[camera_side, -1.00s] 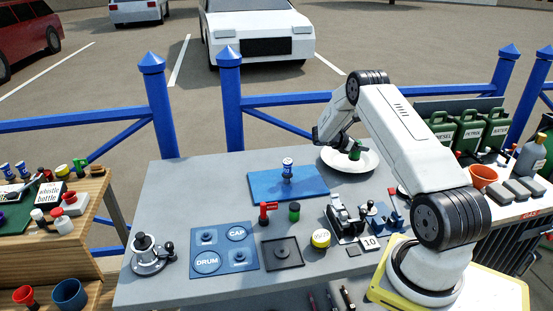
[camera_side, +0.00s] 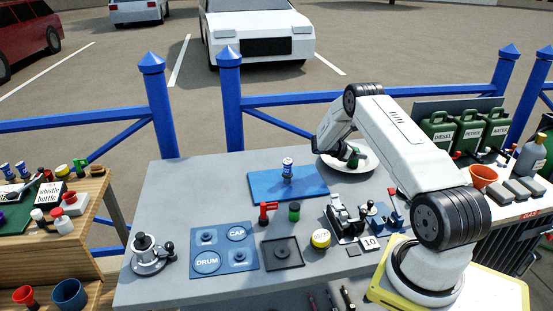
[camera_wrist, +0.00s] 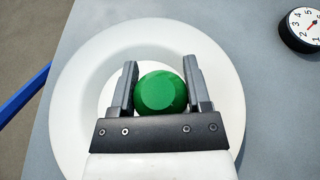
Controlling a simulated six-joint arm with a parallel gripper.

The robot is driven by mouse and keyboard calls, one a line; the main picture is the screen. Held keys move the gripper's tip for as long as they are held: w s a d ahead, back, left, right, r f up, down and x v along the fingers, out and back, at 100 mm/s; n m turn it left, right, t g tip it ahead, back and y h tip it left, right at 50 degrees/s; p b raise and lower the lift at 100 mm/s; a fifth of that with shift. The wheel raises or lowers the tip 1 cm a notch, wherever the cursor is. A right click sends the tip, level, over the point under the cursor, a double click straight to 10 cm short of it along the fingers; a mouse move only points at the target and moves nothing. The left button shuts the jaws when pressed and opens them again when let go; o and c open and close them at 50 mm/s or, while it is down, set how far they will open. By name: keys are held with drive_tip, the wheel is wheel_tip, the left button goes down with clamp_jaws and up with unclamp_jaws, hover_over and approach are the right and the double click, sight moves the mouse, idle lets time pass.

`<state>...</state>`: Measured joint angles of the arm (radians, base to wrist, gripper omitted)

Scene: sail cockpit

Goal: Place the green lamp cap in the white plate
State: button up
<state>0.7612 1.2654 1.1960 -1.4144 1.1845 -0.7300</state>
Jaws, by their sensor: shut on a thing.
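The green lamp cap (camera_wrist: 161,93) is between the two fingers of my gripper (camera_wrist: 160,88) in the wrist view, with a finger against each side. My gripper is shut on it. The white plate (camera_wrist: 80,65) lies beneath, and the cap shows over the plate's middle. In the side view the white plate (camera_side: 371,161) is at the back right of the grey table, and my gripper (camera_side: 352,160) is low over it. The cap is small and dark there, partly hidden by my arm. I cannot tell whether the cap touches the plate.
A blue mat (camera_side: 262,184) with a small blue-and-white item is left of the plate. A round dial (camera_wrist: 301,31) lies beyond the plate in the wrist view.

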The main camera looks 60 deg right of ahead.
drive_tip(key=shift+f, duration=0.1)
drive_tip(key=o, duration=1.3)
drive_tip(key=v, duration=1.1)
drive_tip(key=shift+w+a+r, duration=0.25)
drive_tip(key=shift+w+a, duration=0.05)
drive_tip(key=shift+a, duration=0.1)
